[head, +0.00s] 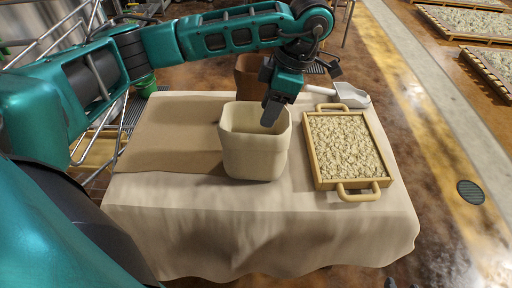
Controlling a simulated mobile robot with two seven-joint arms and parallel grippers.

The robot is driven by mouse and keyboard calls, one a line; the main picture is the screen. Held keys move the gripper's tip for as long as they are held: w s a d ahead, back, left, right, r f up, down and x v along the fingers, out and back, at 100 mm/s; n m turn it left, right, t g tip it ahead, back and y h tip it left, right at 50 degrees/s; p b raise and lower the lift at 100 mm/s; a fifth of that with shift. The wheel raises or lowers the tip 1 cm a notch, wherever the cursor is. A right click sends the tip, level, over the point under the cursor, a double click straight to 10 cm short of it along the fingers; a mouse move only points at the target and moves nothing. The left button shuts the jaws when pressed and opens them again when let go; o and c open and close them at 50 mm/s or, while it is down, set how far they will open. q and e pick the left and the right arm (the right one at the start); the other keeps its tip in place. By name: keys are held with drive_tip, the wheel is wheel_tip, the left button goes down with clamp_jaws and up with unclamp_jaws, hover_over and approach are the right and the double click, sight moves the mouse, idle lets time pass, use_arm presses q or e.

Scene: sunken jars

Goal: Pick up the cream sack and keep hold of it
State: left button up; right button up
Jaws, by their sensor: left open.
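The cream sack (254,158) stands upright and open-topped on the cloth-covered table, near its middle. It looks stiff, with a rounded rim. My left gripper (271,113) comes down from above, with its dark fingers at the right part of the sack's opening. The fingers are open and overlap the opening in the head view. I cannot tell whether they straddle the rim or touch it. The inside of the sack is mostly hidden. My right gripper is not in view.
A wooden tray (316,170) of pale flakes with two handles lies right of the sack. A white scoop (350,95) lies behind it. A brown container (247,78) stands behind the sack, partly hidden by my arm. The table's front (235,215) is clear.

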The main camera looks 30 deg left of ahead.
sight(255, 144)
use_arm(q)
drive_tip(key=b+x, duration=0.1)
drive_tip(key=x, duration=0.6)
drive_tip(key=shift+a+f, duration=0.1)
drive_tip(key=shift+a, duration=0.15)
drive_tip(key=x, duration=0.5)
drive_tip(key=shift+s+f, duration=0.1)
drive_tip(key=shift+f, duration=0.1)
drive_tip(key=shift+d+f+b, duration=0.1)
drive_tip(key=shift+f+b, duration=0.15)
drive_tip(key=shift+b, duration=0.25)
clamp_jaws()
drive_tip(key=shift+s, duration=0.1)
idle(1.0)
